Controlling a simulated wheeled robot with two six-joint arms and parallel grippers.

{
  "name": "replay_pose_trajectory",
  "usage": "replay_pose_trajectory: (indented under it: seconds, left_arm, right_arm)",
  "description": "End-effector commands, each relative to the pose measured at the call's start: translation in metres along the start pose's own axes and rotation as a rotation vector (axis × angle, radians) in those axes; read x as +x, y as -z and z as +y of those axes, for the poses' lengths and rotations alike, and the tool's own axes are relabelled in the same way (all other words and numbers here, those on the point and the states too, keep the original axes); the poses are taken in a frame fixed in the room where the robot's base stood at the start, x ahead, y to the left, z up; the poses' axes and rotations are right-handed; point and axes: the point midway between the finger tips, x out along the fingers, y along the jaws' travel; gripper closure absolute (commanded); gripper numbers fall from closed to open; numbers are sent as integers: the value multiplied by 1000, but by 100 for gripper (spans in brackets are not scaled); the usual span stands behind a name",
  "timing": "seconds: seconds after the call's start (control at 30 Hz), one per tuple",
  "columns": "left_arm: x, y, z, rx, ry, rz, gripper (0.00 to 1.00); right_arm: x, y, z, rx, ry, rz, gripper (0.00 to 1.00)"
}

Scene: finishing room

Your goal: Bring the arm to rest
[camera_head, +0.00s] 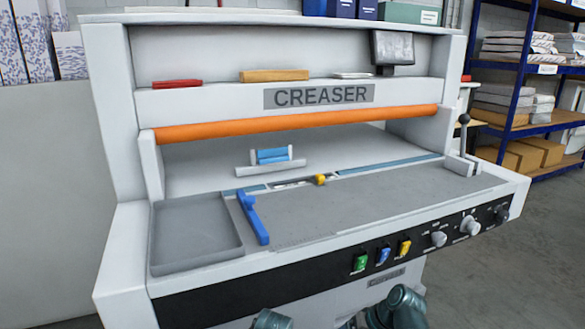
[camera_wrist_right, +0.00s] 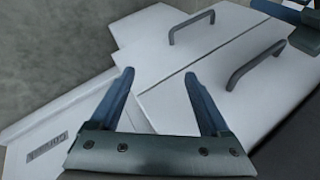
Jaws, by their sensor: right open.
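My right gripper (camera_wrist_right: 166,85) shows in the right wrist view with its two dark blue fingers spread wide and nothing between them. White cabinet doors (camera_wrist_right: 195,90) with two dark grey handles (camera_wrist_right: 262,65) lie beyond the fingers. A dark blue and teal piece at the upper right of that view looks like part of my left gripper (camera_wrist_right: 290,14); its jaws cannot be made out. In the head view, teal links of my arms show at the bottom edge, low in front of the creaser (camera_head: 319,96). No gripper fingers can be made out there.
The creaser's bed holds a grey tray (camera_head: 194,275), a blue lever-like piece (camera_head: 252,219) and a small yellow piece (camera_head: 320,180). Buttons and knobs line its front panel (camera_head: 330,272). Shelving (camera_head: 511,91) with boxes stands at right. Floor (camera_head: 500,270) is open at lower right.

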Motion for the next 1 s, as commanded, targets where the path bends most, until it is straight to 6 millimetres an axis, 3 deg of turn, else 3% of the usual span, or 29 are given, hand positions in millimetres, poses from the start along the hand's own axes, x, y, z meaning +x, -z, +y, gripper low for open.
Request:
replay_pose_trajectory:
  seconds: [0.1, 0.2, 0.6, 1.0]
  left_arm:
    - [0, 0, 0, 0, 0, 0, 24]
    - [0, 0, 0, 0, 0, 0, 24]
    - [0, 0, 0, 0, 0, 0, 24]
    - [-98, -6, -10, -1, -2, 0, 24]
  right_arm:
    - [29, -38, -22, -83, -150, -137, 19]
    - [42, -62, -30, -140, -273, -216, 19]
    - [50, -112, -48, -316, -642, -330, 19]
    - [-32, -91, -98, -305, -637, -328, 19]
